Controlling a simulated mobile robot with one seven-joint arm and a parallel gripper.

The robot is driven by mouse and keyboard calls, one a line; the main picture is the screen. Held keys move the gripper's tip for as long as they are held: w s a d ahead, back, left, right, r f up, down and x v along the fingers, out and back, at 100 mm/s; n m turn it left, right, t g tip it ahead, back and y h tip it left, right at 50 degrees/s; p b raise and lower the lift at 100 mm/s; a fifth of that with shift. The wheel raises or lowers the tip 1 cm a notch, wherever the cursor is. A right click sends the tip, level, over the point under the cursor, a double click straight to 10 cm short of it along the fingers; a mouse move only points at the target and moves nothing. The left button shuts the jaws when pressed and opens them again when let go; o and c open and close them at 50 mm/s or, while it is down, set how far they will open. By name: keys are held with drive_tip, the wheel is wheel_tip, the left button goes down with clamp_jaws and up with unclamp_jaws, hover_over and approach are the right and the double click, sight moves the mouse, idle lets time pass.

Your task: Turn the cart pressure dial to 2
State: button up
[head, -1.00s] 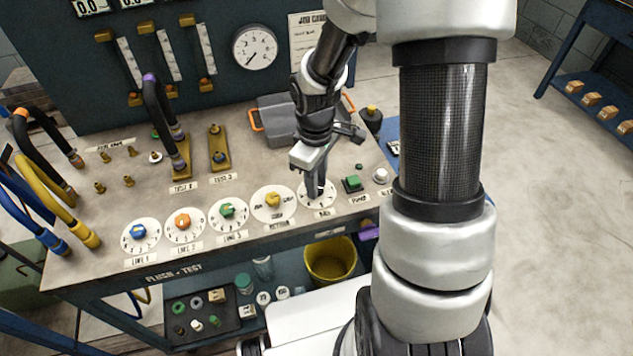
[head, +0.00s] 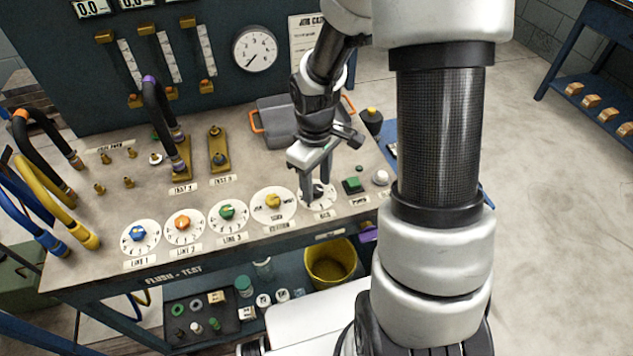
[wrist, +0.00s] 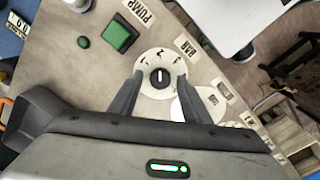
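The dial labelled BAR is a white round plate (head: 325,203) at the right end of the row of dials in the head view. In the wrist view its plate (wrist: 158,58) carries small numerals, too small to read surely. Its black knob (wrist: 160,78) has a white mark pointing toward the top of that picture. My gripper (head: 316,192) points down over this dial. In the wrist view my gripper (wrist: 160,76) is open, with one finger on each side of the knob and a gap at both sides. Finger height against the knob is unclear.
A green button (head: 352,185) and a white knob (head: 380,177) sit right of the dial. The yellow-knobbed dial (head: 273,203) is close on the left. A grey tray with orange handles (head: 275,122) lies behind. Hoses (head: 60,220) stand at the bench's left.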

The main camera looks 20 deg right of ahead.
wheel_tip(320, 180, up, 17)
drive_tip(key=p, duration=0.3)
drive_tip(key=shift+s+a+r, duration=0.15)
drive_tip(key=shift+r, duration=0.05)
idle(0.5)
wheel_tip(320, 180, up, 12)
drive_tip(key=m+t+p, duration=0.3)
drive_tip(key=p, duration=0.1)
hover_over(316, 190)
drive_tip(key=s, duration=0.6)
drive_tip(key=s+a+r+m+t+p, duration=0.1)
drive_tip(key=s+r+m+t+p, duration=0.1)
drive_tip(key=s+r+m+p, duration=0.2)
drive_tip(key=s+r, duration=0.3)
drive_tip(key=s, duration=0.1)
drive_tip(key=shift+a, duration=0.2)
drive_tip(key=shift+a, duration=0.1)
